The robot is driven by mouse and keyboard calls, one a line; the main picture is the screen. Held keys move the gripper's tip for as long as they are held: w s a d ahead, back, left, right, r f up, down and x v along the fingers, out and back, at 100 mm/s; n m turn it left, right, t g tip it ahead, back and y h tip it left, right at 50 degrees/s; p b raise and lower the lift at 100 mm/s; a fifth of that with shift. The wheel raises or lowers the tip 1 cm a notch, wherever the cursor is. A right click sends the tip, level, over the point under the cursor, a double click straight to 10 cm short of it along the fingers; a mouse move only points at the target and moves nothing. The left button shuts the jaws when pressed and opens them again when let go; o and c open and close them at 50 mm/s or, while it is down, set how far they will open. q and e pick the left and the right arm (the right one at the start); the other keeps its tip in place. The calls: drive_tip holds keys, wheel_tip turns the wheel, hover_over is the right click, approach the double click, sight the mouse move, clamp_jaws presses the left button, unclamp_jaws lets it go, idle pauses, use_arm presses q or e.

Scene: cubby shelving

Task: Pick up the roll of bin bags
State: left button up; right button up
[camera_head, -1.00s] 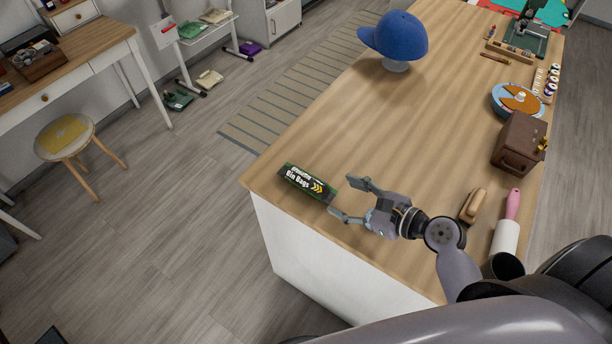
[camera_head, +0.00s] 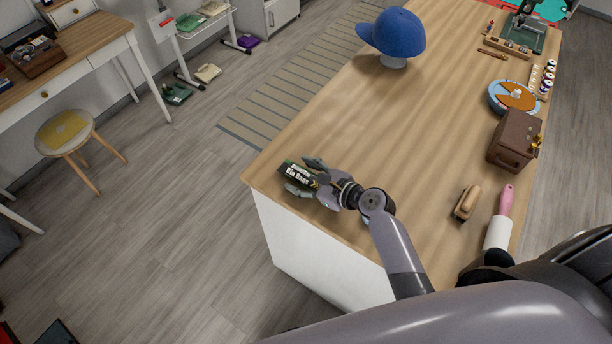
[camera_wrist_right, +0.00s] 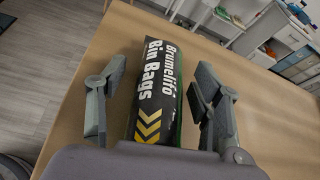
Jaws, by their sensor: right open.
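The roll of bin bags (camera_head: 294,175) is a black and green package with white lettering and yellow chevrons. It lies at the near left corner of the wooden table. My right gripper (camera_head: 303,177) is open, with one finger on each side of the roll. In the right wrist view the roll (camera_wrist_right: 158,85) runs lengthwise between the fingers (camera_wrist_right: 158,105), with a visible gap on the left and a smaller one on the right. Its near end is hidden by the gripper body. My left gripper is not in view.
The wooden table (camera_head: 340,130) also holds a blue cap (camera_head: 397,34) on a stand, a brown box (camera_head: 516,140), a brush (camera_head: 466,202) and a lint roller (camera_head: 501,218). Table space around the roll is clear. The table's left edge is close to it.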

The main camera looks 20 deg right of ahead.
drive_tip(key=shift+c, duration=0.4)
drive_tip(key=c, duration=1.3)
drive_tip(key=shift+o, duration=0.2)
drive_tip(key=shift+r, duration=0.1)
